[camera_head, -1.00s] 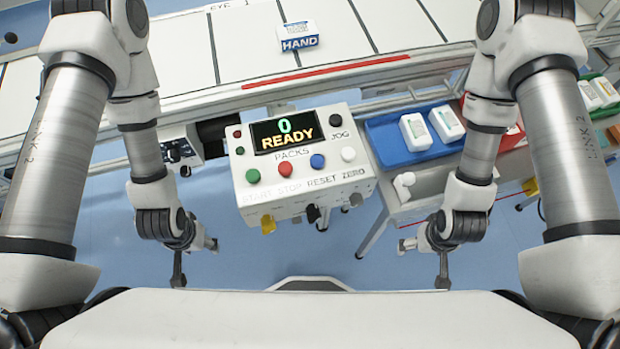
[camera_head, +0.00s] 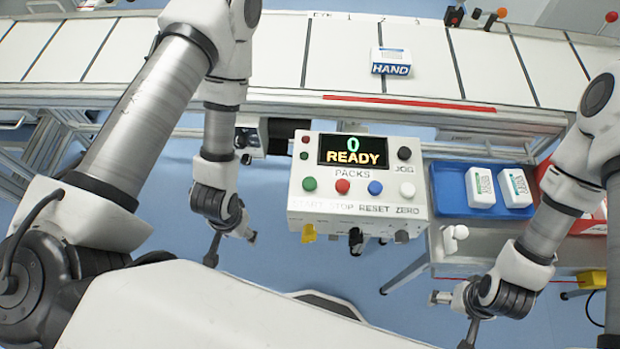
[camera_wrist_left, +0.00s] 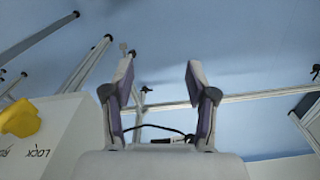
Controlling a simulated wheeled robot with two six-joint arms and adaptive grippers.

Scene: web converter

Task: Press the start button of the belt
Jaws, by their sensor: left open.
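The control box (camera_head: 360,206) stands in the middle of the head view. The green button (camera_head: 309,184) sits at the left of its button row, above the START lettering. Red, blue and white buttons follow to its right. The display (camera_head: 352,151) reads 0 READY. My left gripper (camera_head: 231,246) is open and empty, left of the box and apart from it. In the left wrist view its spread fingers (camera_wrist_left: 160,75) have nothing between them, and a yellow knob (camera_wrist_left: 19,119) shows at left. My right gripper (camera_head: 454,317) looks open and empty, right of and below the box.
The belt (camera_head: 290,55) runs behind the box, with a HAND-marked pack (camera_head: 391,61) on it. A blue tray (camera_head: 445,206) with two white packs lies right of the box. Floor shows clear between my left gripper and the box.

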